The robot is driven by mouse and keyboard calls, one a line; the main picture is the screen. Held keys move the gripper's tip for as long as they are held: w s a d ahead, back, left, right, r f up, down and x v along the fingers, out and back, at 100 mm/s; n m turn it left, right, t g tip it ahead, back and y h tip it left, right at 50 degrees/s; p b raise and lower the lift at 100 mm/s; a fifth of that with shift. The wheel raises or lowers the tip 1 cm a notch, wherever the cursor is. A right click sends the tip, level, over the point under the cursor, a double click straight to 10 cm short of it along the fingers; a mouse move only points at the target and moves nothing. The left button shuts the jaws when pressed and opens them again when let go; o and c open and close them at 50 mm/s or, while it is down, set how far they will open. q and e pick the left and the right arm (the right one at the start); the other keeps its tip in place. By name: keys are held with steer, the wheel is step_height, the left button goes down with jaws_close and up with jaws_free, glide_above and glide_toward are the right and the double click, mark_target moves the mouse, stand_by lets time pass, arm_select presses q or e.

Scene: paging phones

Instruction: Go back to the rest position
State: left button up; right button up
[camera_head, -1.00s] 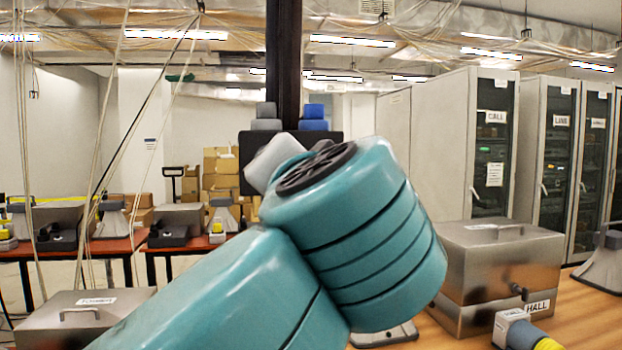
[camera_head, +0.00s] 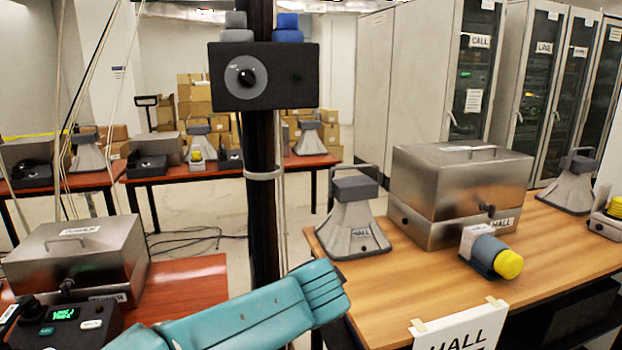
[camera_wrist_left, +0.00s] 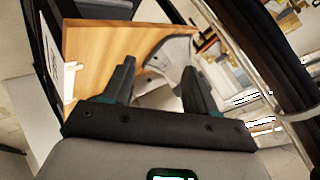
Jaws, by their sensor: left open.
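In the head view, a teal link of my left arm (camera_head: 250,310) reaches in along the bottom; its gripper is not seen there. In the left wrist view, my left gripper (camera_wrist_left: 157,78) has its two dark fingers apart. Nothing appears held between them. A grey horn (camera_wrist_left: 178,58) and the wooden table top (camera_wrist_left: 105,50) show beyond the fingers. My right gripper is in neither view.
A dark post (camera_head: 262,215) with a black knob box (camera_head: 225,95) stands centrally. A metal case (camera_head: 80,255) sits left.

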arm_select(q)
steer(key=s+a+f+n+g+h, duration=0.1)
steer(key=s+a+f+g, duration=0.15)
steer(key=f, duration=0.65)
steer(key=s+a+f+n+g+h, duration=0.1)
steer(key=s+f+g, duration=0.15)
steer(key=f, duration=0.75)
steer(key=s+a+f+n+g, duration=0.1)
steer(key=s+f, duration=0.3)
steer(key=f, duration=0.5)
steer(key=s+a+f+n+g, duration=0.1)
steer(key=s+a+f+n, duration=0.2)
steer(key=s+f, duration=0.2)
steer(key=s+a+f+n+g+h, duration=0.1)
steer(key=s+a+f+n, duration=0.2)
steer(key=s, duration=0.7)
steer(key=s+a+f+n+g, duration=0.1)
steer(key=s+a+f+n, duration=0.2)
steer(key=s+f, duration=0.4)
steer(key=shift+s+f+n+g, duration=0.3)
steer(key=shift+s+n+g, duration=0.1)
steer(key=shift+n, duration=0.2)
